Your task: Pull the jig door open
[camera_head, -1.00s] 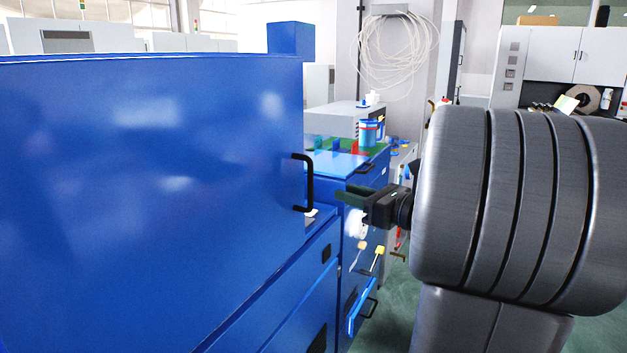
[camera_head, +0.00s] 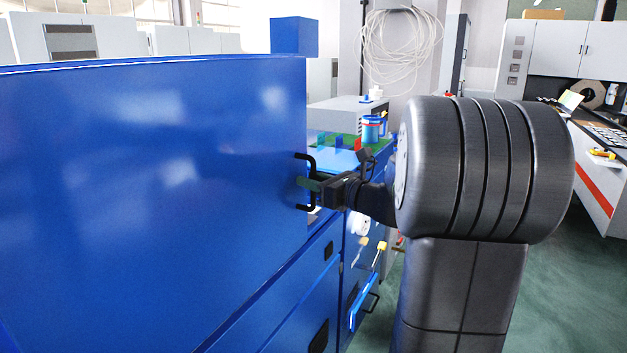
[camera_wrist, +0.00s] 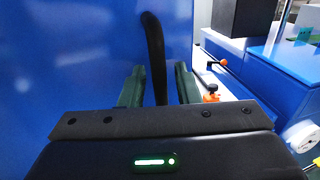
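The jig door is the large blue panel (camera_head: 150,170) that fills the left of the head view; it also fills the left of the wrist view (camera_wrist: 60,60). Its black bar handle (camera_head: 312,165) stands upright near the door's right edge. My gripper (camera_head: 308,184) is at the handle, reaching in from the right. In the wrist view the handle (camera_wrist: 153,50) runs down between my two green fingers (camera_wrist: 160,85), with a visible gap to each finger, wider on the right. The gripper is open. The handle's lower end is hidden behind the gripper body in the wrist view.
A blue bench (camera_head: 340,160) with a blue cup (camera_head: 371,128) stands right of the door. Blue drawers with black handles (camera_head: 370,303) lie below. Green floor (camera_head: 560,290) is free at the right.

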